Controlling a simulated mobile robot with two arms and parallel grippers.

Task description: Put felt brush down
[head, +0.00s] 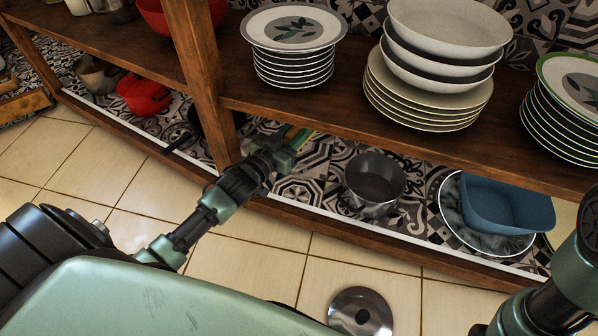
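My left gripper (290,152) reaches into the lower shelf bay, just right of the wooden upright. Its fingers are small and partly hidden under the upper shelf board, so I cannot tell whether they are open or shut. A narrow yellow-green piece shows at its tip; it may be part of the felt brush, but I cannot make out a brush clearly. My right arm comes in at the lower right; its gripper is outside the view.
A grey metal pot (374,184) stands right of the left gripper. Further right, a blue bowl (508,208) sits on a plate (450,212). The wooden upright (203,75) is close by on the left. Stacked plates (293,68) and bowls (446,62) fill the upper shelf (350,99).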

